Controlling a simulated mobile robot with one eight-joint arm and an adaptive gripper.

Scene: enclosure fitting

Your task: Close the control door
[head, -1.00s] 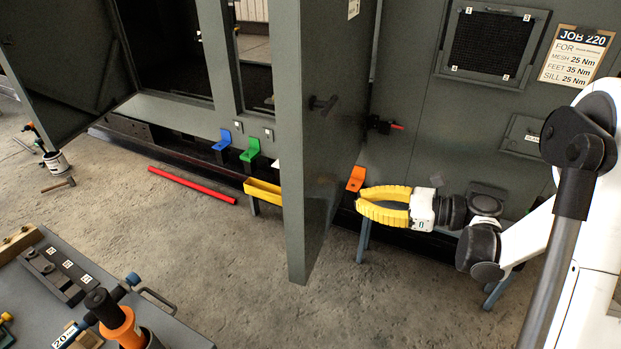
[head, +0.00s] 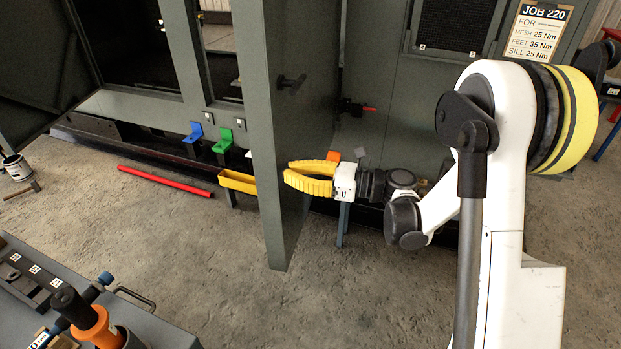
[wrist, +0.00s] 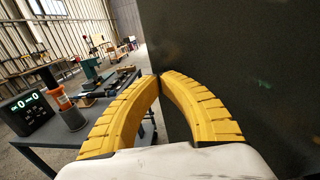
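A tall grey door (head: 268,150) stands open in the middle of the head view, its edge towards me. It has a black handle (head: 291,84); no label shows on it. My gripper (head: 287,176) is on the right side of this door, low down, its yellow fingers pointing left and overlapping the door's face in the picture. The fingertips meet, with nothing seen between them. In the wrist view the tips (wrist: 159,76) lie at the edge of the dark door panel (wrist: 240,70). I cannot tell whether they touch it.
Another grey door (head: 35,60) stands open at the far left. Blue (head: 194,133) and green (head: 223,141) brackets sit along the sill, with a yellow bracket (head: 237,181) beside the door. A red bar (head: 165,181) lies on the floor. A workbench (head: 165,330) stands at lower left.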

